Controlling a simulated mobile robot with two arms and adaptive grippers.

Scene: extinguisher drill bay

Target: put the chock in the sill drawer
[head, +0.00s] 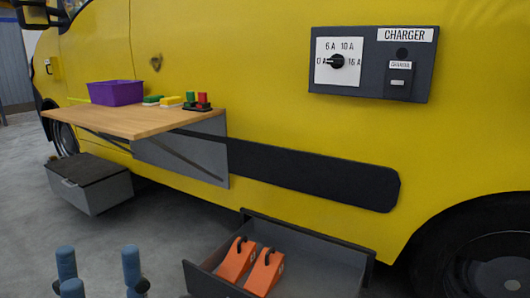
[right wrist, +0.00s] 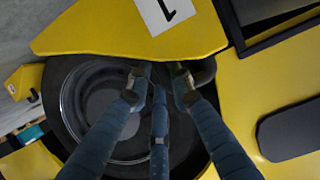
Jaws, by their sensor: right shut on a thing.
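The sill drawer (head: 330,253) is pulled out at the bottom of the head view, below the van's side. Two orange chocks (head: 236,265) with black handles stand side by side inside it. In the right wrist view a yellow chock (right wrist: 105,30) with a white label reading 1 fills the top. My right gripper (right wrist: 163,76) is shut on its dark handle (right wrist: 207,72), which the fingers partly hide. The right gripper is outside the head view. My left gripper (head: 98,262) is at the lower left of the head view, fingers spread and empty, left of the drawer.
A wooden shelf (head: 120,122) on the van holds a purple bin (head: 116,92) and several small coloured items. A grey box (head: 92,190) stands under it. A charger panel (head: 370,63) is at upper right. A van wheel (right wrist: 78,125) lies behind the right gripper.

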